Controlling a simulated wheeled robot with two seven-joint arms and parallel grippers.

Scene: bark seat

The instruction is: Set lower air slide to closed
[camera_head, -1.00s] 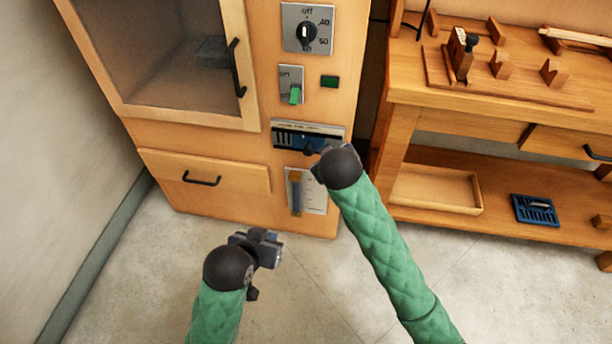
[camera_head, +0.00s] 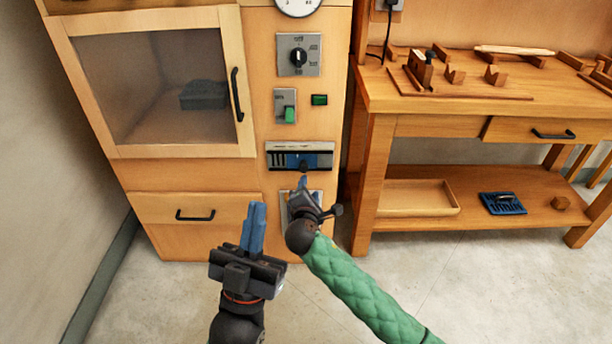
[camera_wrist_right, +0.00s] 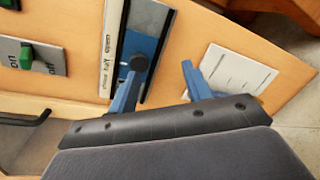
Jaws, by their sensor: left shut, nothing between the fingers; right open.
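The slide panel (camera_head: 322,147), a pale plate with a blue and dark striped slot, is on the wooden cabinet front. Its dark knob (camera_head: 303,164) sits on the slot. In the right wrist view the round knob (camera_wrist_right: 138,62) stands over the blue part. My right gripper (camera_head: 302,183) is open just below the panel. In its wrist view one blue fingertip is close by the knob and the other is apart, to the right; contact cannot be told. My left gripper (camera_head: 254,206) is shut and empty, in front of the drawer's right side.
Above the slide are a green switch (camera_head: 289,113) and a rotary dial (camera_head: 298,56). A white lined plate (camera_wrist_right: 238,70) is below it, partly hidden by my right gripper in the head view. A drawer (camera_head: 160,207) is at left. A workbench (camera_head: 450,100) stands at right.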

